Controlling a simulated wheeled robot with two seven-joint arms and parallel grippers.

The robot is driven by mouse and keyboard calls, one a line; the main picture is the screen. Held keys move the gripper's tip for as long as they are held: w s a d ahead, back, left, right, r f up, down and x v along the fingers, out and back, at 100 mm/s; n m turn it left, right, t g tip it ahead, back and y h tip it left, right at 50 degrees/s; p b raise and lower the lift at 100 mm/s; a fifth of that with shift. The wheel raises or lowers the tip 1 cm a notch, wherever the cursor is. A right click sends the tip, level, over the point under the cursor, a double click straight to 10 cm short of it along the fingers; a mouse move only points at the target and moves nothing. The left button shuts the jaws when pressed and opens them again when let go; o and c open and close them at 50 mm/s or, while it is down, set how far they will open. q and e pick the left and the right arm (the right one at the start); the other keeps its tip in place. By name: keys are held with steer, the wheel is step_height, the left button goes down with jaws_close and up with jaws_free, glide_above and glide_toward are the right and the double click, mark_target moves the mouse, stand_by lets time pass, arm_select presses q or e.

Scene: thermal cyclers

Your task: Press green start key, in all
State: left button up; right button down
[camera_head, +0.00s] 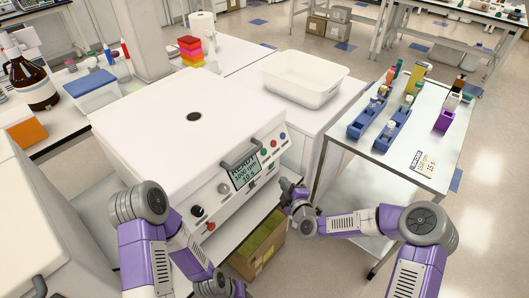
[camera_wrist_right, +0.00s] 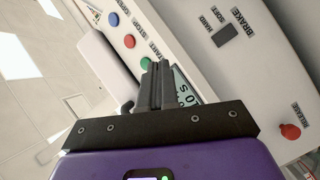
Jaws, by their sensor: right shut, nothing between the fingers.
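The white benchtop machine (camera_head: 190,125) has a closed lid, a handle and a lit display (camera_head: 244,172) reading READY, 1000 rpm, 10 s. The green start key (camera_wrist_right: 146,64) shows in the right wrist view, in a row with a red key (camera_wrist_right: 129,41) and a blue key (camera_wrist_right: 113,19). My right gripper (camera_head: 287,187) is at the machine's front right, below the keys in the head view. In the wrist view its shut, empty fingertips (camera_wrist_right: 157,66) appear right beside the green key; contact cannot be told. My left arm shows at the lower left; its gripper is not visible.
A metal cart (camera_head: 440,165) with blue racks (camera_head: 366,120) and a card stands to the right. A white tub (camera_head: 305,80) sits behind the machine. An open cardboard box (camera_head: 258,250) is below the bench. A red release knob (camera_wrist_right: 290,131) is on the panel.

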mark_target(264, 152)
steer(key=w+d+r+n+t+h, duration=0.1)
steer(key=w+r+n+t, duration=0.2)
steer(key=r, duration=0.5)
steer(key=shift+w+d+n, duration=0.3)
steer(key=shift+w, duration=0.25)
steer(key=w+a+f+b, duration=0.3)
steer(key=w+a, duration=0.1)
steer(key=a, duration=0.2)
steer(key=shift+w+a+f, duration=0.25)
steer(key=shift+w+f, duration=0.05)
steer(key=shift+w, duration=0.05)
steer(key=shift+b, duration=0.3)
stand_by(1.1)
steer(key=shift+w+a+f, duration=0.2)
steer(key=shift+a, duration=0.1)
